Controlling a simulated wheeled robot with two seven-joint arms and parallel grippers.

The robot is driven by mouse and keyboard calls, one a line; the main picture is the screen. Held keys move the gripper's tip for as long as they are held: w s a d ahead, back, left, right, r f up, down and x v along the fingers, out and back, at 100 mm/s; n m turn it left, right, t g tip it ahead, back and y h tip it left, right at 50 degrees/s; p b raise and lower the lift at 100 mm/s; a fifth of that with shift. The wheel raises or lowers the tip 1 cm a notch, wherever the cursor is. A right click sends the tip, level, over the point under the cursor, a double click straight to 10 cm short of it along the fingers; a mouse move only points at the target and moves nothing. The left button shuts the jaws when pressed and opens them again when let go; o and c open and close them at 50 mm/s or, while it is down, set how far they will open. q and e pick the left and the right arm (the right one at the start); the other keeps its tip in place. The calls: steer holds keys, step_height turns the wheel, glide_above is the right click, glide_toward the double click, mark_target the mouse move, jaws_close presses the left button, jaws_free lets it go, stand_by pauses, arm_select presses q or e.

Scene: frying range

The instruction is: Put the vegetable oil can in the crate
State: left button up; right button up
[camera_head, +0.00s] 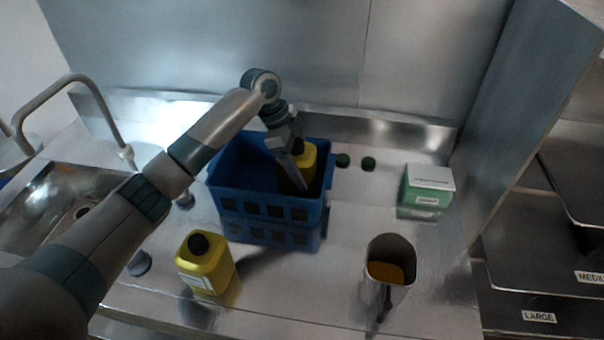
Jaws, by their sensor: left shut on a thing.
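My left gripper (296,160) is shut on a yellow can (307,160) with a dark cap. It holds the can at the right side of the blue crate (268,228), with the can's lower part below the crate's rim. The gripper covers part of this can, and the crate wall hides its bottom, so I cannot tell whether it touches the crate floor. A second yellow can (203,264) with a black cap and a pale label stands upright in front of the crate. I cannot read either can's label. My right gripper is not in view.
A metal scoop-like container (389,262) with orange-brown contents is at front right. A green and white box (428,188) stands at right. Two dark green round things (368,164) lie right of the crate. A sink (50,205) and faucet (62,88) are at left.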

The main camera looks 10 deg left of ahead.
arm_select(q)
steer(key=shift+f+p, duration=0.3)
steer(key=shift+f, duration=0.15)
step_height(320, 180, down, 2)
steer(key=shift+p, duration=0.4)
steer(key=shift+f, duration=0.45)
steer(key=o, duration=1.2)
steer(key=shift+f, duration=0.1)
steer(key=shift+o, duration=0.2)
steer(key=shift+r, duration=0.2)
